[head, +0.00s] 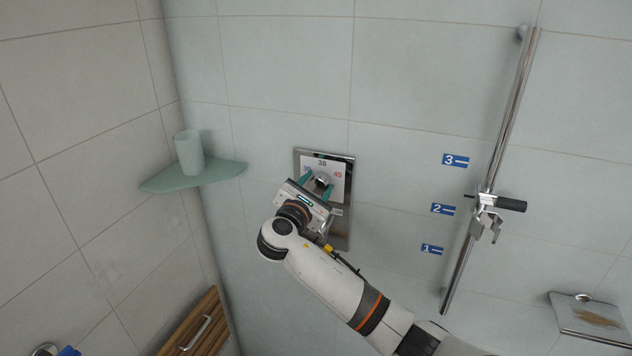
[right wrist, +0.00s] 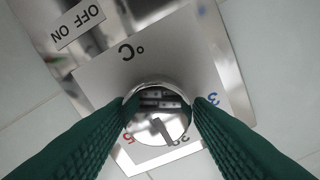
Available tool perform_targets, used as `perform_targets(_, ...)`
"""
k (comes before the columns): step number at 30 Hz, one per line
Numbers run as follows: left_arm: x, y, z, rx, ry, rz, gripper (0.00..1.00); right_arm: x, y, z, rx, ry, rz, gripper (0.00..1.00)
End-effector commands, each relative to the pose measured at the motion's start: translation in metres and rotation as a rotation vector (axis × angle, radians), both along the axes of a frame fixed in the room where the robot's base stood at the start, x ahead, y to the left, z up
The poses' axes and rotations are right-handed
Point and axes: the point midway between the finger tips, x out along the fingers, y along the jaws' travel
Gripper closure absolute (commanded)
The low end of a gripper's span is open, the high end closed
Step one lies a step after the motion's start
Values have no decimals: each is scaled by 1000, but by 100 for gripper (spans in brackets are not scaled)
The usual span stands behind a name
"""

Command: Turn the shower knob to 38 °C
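The shower knob (right wrist: 157,112) is a round chrome knob with a dark pointer mark. It sits on a white temperature plate (head: 338,168) printed with 38 at the top and a red 45 at the right. My right gripper (head: 319,182) has its two green fingers on either side of the knob, seemingly touching it; it also shows in the right wrist view (right wrist: 161,103). In that view the pointer mark faces close to the partly hidden 38. The 45 is partly covered by a finger. My left gripper is not in view.
A chrome panel (head: 339,232) with an ON/OFF label lies below the temperature plate. A green corner shelf (head: 196,178) holds a cup (head: 189,152) at left. A shower rail (head: 503,118) with a holder (head: 487,211) stands at right, beside blue number labels (head: 455,160).

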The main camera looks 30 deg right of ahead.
Motion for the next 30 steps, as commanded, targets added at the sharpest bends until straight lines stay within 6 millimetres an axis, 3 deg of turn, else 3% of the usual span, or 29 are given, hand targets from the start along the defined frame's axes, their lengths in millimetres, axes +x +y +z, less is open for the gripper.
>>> perform_targets(3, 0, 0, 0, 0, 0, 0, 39, 0, 0, 0, 0, 2, 0, 39)
perform_targets(14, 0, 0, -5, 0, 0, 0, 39, -5, 6, -4, 1, 5, -1, 39)
perform_targets(30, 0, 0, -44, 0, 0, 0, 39, -71, 83, -2, 1, 3, 1, 39)
